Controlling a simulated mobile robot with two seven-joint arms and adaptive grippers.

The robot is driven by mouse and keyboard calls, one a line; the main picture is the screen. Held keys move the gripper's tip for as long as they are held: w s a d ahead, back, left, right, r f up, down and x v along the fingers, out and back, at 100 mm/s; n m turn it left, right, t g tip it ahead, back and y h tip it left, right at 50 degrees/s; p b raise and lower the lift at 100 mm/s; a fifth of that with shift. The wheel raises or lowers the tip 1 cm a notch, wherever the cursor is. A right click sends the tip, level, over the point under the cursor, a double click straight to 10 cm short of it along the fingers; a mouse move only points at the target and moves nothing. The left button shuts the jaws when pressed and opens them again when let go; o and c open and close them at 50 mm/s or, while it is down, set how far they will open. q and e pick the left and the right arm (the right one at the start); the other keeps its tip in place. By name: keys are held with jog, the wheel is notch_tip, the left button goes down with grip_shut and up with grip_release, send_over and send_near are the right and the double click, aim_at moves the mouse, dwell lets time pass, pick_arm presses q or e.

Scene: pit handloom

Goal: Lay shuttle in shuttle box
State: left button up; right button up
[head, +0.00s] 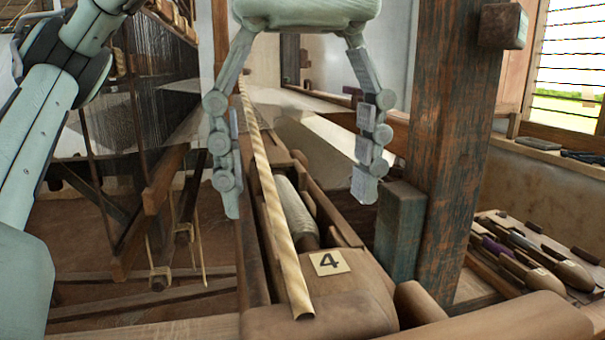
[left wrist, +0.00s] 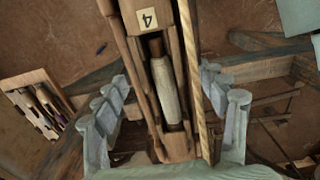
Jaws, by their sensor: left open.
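The shuttle box (head: 375,302) is a long wooden trough with a rounded near end and a "4" label; it also shows in the left wrist view (left wrist: 134,62). A pale, thread-wound spindle with a brown end, apparently the shuttle (head: 293,207), lies lengthwise between the wooden walls; the left wrist view shows it too (left wrist: 164,90). I cannot tell the shuttle's body from the box walls. My left gripper (head: 300,205) is open, with its fingers apart on either side of the trough and nothing visible between the pads touching the spindle. My right gripper is not in view.
A pale ridged strip (head: 276,210) runs along the trough's left side. A thick wooden post (head: 455,130) with a greenish block (head: 400,225) stands close on the right. A tray (head: 481,264) with several shuttles is at right. Loom threads (head: 160,80) hang at left.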

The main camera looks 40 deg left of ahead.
pick_arm(q)
jog(key=shift+r+p, duration=1.5)
jog(key=shift+r, duration=1.75)
